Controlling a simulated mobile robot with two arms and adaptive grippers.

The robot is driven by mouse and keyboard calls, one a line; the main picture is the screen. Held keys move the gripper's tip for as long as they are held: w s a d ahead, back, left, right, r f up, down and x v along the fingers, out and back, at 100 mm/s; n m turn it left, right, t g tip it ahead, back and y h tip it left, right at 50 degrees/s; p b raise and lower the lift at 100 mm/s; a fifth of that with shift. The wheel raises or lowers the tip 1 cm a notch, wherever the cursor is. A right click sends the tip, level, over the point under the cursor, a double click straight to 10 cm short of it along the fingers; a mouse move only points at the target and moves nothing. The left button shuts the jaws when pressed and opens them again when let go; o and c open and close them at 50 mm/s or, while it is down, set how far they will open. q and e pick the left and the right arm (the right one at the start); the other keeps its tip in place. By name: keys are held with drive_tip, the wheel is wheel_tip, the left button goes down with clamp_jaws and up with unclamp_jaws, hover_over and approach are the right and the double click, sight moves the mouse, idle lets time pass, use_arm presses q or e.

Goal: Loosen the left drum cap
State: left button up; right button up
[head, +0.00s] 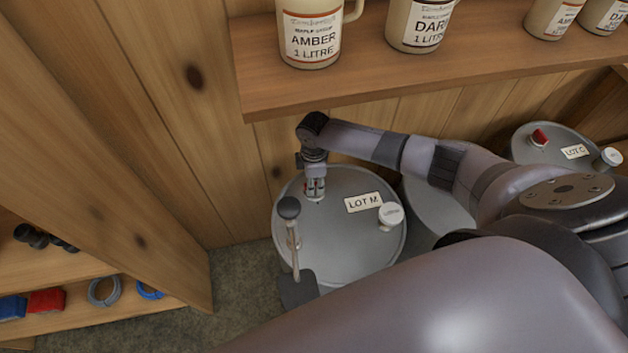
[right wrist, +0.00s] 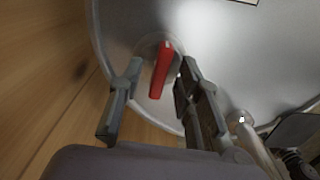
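The left drum (head: 345,255) is a grey metal drum labelled LOT M, standing against the wooden wall. In the right wrist view, a red bar-shaped cap grip (right wrist: 161,70) stands up from a round fitting on the drum top. My right gripper (head: 315,194) points down over the far left part of the drum top. In the right wrist view its two fingers (right wrist: 157,84) are apart, with the red cap between them and gaps showing. In the head view the gripper mostly hides this cap. A white cap (head: 390,214) sits at the drum's right. My left gripper is not in view.
A black-knobbed lever (head: 290,208) with a dark plate (head: 298,288) stands at the drum's front left. A shelf (head: 400,75) with syrup jugs overhangs behind. A LOT C drum (head: 562,150) with a red cap is at right. A low shelf (head: 80,310) holds small items.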

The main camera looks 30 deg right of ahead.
wheel_tip(320, 180, up, 12)
idle(0.4)
drive_tip(key=shift+f, duration=0.15)
idle(0.3)
